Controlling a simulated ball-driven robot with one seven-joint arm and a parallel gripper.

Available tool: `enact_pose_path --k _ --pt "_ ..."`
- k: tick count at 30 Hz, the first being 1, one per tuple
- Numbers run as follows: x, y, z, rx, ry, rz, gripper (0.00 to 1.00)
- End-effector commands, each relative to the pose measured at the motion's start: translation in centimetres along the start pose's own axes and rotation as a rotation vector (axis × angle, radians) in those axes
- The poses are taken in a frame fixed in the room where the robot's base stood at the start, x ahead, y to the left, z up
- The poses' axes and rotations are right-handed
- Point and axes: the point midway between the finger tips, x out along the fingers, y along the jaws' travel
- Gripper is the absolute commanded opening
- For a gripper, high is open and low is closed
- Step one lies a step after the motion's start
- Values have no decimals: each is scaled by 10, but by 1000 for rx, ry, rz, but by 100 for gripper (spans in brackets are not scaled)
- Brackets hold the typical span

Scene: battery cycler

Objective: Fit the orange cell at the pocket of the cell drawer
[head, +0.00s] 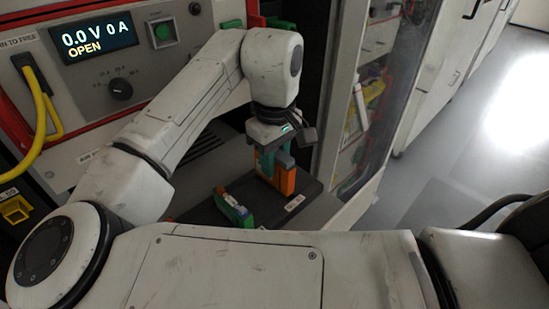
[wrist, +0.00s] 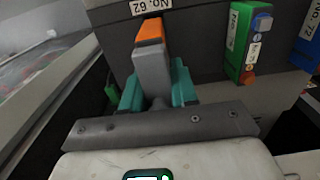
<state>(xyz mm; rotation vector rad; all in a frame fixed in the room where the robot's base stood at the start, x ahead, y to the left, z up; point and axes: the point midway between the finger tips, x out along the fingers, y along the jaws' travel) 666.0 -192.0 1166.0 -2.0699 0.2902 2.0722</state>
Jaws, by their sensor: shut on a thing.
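The orange cell (head: 287,180) stands upright between the teal fingers of my gripper (head: 272,160), which is shut on it. In the wrist view the cell (wrist: 150,32) shows an orange strip and a grey face between the fingers of my gripper (wrist: 157,88). The dark cell drawer (head: 312,190) lies under and around the cell. In the wrist view the label No. 62 (wrist: 152,6) is on the drawer just beyond the cell. The pocket is hidden, and I cannot tell whether the cell's foot is inside it.
A green cell (head: 233,208) sits in the drawer to the left; it also shows in the wrist view (wrist: 243,45). The cycler's display (head: 95,38) reads 0.0 V 0 A, OPEN. A glass-fronted cabinet (head: 375,95) stands right of the drawer. The floor (head: 450,165) farther right is clear.

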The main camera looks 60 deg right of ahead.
Motion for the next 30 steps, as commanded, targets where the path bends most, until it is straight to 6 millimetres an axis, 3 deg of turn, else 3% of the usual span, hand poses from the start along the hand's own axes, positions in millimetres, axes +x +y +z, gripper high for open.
enact_pose_path --k 30 --pt "6 0 0 0 1 1 0"
